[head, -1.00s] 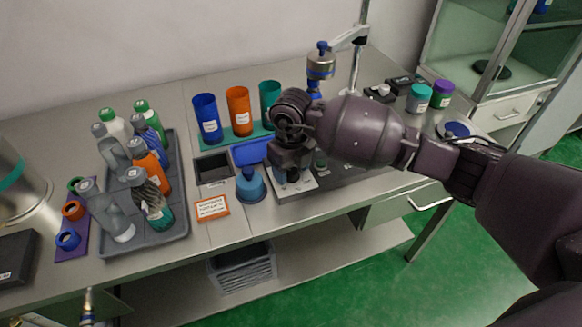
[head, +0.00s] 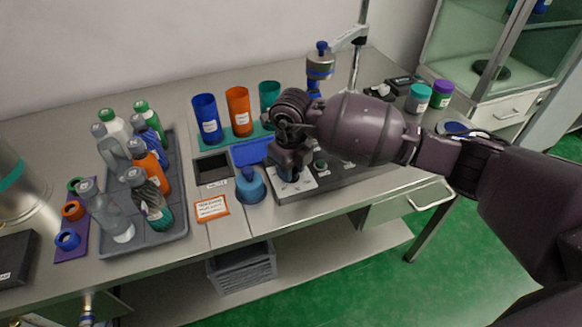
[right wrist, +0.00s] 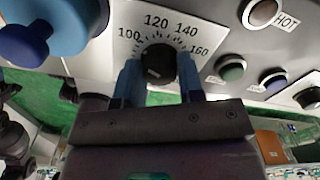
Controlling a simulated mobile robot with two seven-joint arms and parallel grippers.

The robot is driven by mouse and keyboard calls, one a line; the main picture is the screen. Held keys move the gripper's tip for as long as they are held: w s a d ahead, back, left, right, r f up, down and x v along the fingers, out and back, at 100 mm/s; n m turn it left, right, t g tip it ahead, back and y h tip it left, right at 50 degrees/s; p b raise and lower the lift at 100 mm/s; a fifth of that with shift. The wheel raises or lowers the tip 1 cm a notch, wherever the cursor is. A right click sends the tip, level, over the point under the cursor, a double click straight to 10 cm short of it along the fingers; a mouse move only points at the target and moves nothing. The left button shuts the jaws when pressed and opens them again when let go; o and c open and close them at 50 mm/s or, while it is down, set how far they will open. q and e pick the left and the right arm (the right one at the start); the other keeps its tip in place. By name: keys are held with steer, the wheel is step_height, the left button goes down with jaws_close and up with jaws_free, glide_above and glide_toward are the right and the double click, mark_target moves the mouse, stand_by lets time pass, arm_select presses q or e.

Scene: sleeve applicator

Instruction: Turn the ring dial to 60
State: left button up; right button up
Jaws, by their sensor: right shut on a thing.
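The dial is a black round knob (right wrist: 158,63) on a white scale plate (right wrist: 135,18) in the right wrist view. The numbers 100, 120, 140 and 160 show around its far side; the rest of the scale is hidden. The two blue fingers of my right gripper (right wrist: 159,78) are closed on the knob from both sides. I cannot make out where its pointer stands. In the head view my right gripper (head: 290,174) points down over the white plate (head: 303,188) and hides the knob. My left gripper is not in view.
The grey control panel (head: 345,172) carries other buttons, including a green button (right wrist: 231,68). A blue domed piece (head: 250,187) stands close left of the gripper. Blue, orange and teal cups stand behind. A bottle tray (head: 172,232) is at the left.

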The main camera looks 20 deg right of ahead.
steer(key=n, duration=0.7)
steer(key=shift+b, duration=0.3)
steer(key=n, duration=0.4)
steer(key=shift+b, duration=0.35)
steer(key=shift+n, duration=1.5)
steer(key=o, duration=0.9)
steer(key=shift+r, duration=0.1)
